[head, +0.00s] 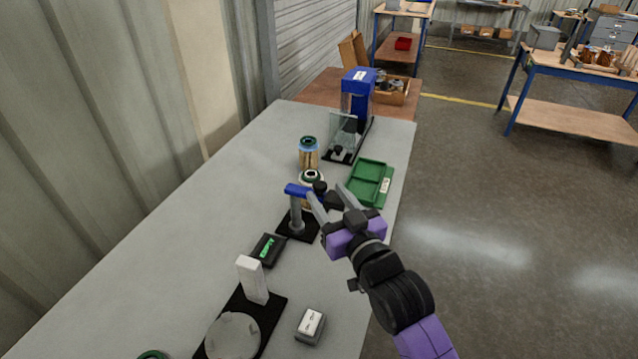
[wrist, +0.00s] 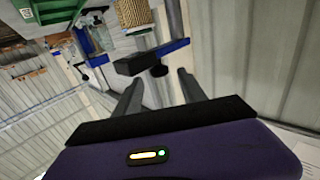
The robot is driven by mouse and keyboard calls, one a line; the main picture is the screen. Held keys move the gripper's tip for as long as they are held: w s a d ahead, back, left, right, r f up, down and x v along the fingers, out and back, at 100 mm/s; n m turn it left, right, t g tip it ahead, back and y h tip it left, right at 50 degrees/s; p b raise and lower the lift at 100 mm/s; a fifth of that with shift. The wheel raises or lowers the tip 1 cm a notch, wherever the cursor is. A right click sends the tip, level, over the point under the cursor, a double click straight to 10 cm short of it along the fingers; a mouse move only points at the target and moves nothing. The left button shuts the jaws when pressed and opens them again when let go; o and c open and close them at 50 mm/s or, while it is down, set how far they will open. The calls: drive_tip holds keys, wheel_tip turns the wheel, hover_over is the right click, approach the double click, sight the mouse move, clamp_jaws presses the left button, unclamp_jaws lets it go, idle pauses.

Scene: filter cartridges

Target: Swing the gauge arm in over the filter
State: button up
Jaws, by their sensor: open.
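The gauge stand (head: 297,226) has a grey post on a black base, near the middle of the bench. Its blue gauge arm (head: 298,190) ends in a black block; the arm also shows in the wrist view (wrist: 174,48), with the block (wrist: 135,64) and a round black knob (wrist: 159,70). A filter (head: 311,176) with a white top and green ring stands just behind the arm, partly hidden. I cannot tell whether the arm is over it. My gripper (head: 326,193) is open at the arm's black end. In the wrist view the knob appears between the fingertips (wrist: 160,76); contact is unclear.
Another filter (head: 308,153) stands farther back, near a green tray (head: 387,192) and a blue machine (head: 358,84). A black display box (head: 267,250), a white upright block (head: 252,280) and a small grey box (head: 311,325) are nearer. The bench's left side is clear.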

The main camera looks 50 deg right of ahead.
sight(323, 189)
drive_tip(key=shift+p+x, duration=0.3)
drive_tip(key=shift+x, duration=2.05)
clamp_jaws()
